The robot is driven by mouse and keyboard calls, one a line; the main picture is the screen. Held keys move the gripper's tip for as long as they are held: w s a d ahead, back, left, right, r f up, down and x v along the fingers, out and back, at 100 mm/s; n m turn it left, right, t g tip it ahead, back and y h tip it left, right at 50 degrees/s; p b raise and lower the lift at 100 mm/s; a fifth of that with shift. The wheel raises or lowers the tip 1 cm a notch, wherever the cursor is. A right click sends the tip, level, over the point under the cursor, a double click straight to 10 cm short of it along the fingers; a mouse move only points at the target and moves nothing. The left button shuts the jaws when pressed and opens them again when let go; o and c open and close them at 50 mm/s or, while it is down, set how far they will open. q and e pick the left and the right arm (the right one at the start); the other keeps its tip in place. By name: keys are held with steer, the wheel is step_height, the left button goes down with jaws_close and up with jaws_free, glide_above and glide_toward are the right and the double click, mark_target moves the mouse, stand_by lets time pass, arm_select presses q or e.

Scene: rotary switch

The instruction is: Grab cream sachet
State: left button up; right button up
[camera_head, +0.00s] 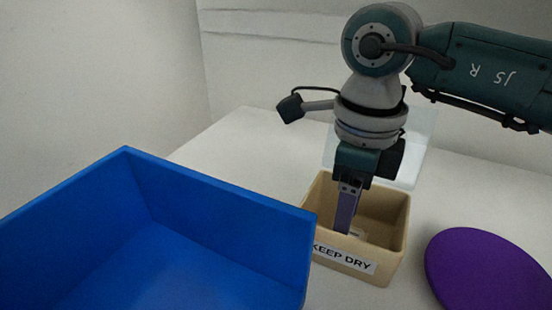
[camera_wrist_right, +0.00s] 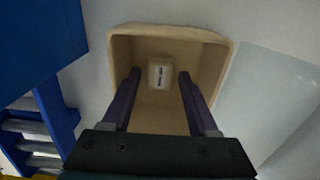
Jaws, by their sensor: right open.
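The cream sachet (camera_wrist_right: 159,76) is a small pale packet with a dark printed mark. It lies inside the beige box (camera_head: 383,262), which carries a "KEEP DRY" label; the box also shows in the right wrist view (camera_wrist_right: 228,62). In the head view only a small pale part of the sachet (camera_head: 357,233) shows behind the finger. My right gripper (camera_head: 345,226) points down into the box. In the right wrist view my right gripper (camera_wrist_right: 157,80) is open, its two purple fingers apart on either side of the sachet. My left gripper is not in view.
A large blue open bin (camera_head: 215,205) stands left of the box, close to it. A purple round disc (camera_head: 490,268) lies to the right. A clear, see-through panel (camera_head: 415,150) is behind the box. The white table (camera_head: 235,143) is bare at the back left.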

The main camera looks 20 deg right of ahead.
steer(key=shift+f, duration=0.9)
steer(key=shift+c, duration=0.2)
jaws_close()
